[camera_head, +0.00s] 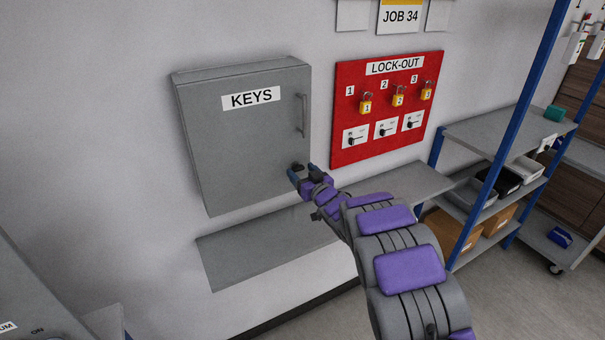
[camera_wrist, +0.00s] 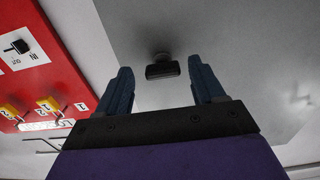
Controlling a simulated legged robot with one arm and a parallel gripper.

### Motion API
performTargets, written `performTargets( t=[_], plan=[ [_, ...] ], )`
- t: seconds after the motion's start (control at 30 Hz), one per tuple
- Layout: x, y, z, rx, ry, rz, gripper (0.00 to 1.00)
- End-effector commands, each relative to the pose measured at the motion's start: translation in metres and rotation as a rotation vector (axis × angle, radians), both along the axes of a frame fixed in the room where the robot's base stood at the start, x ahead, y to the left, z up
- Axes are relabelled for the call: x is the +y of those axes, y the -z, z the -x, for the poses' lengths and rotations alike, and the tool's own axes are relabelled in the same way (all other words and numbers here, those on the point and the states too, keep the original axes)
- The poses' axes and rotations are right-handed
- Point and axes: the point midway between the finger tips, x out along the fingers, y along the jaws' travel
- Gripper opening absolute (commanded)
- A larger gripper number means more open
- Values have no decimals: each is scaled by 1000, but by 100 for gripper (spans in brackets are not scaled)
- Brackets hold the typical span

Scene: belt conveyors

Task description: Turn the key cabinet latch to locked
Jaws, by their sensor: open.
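The grey key cabinet (camera_head: 240,150) hangs on the wall with its door shut and a KEYS label on it. Its dark latch knob (camera_head: 297,167) sits low on the right side of the door. In the wrist view the latch (camera_wrist: 162,69) is a short black bar on a stem, lying roughly level across the picture. My gripper (camera_head: 303,174) is at the latch; in the wrist view its two blue fingers (camera_wrist: 160,82) stand open, one on each side of the bar, with gaps on both sides. The fingers do not appear to touch it.
A vertical handle (camera_head: 304,115) stands out above the latch. A red lock-out board (camera_head: 345,110) with yellow padlocks and switches is to the right. A grey shelf (camera_head: 225,255) runs below the cabinet. A blue-framed rack (camera_head: 504,100) stands further right.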

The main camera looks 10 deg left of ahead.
Motion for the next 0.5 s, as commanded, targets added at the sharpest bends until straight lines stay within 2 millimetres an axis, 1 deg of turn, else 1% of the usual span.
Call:
performTargets(
  t=[0.07,0.1,0.5],
  plan=[
    [1,0,0,0,-1,1,68],
    [2,0,0,0,-1,1,66],
    [2,0,0,-1,-1,1,28]
  ],
)
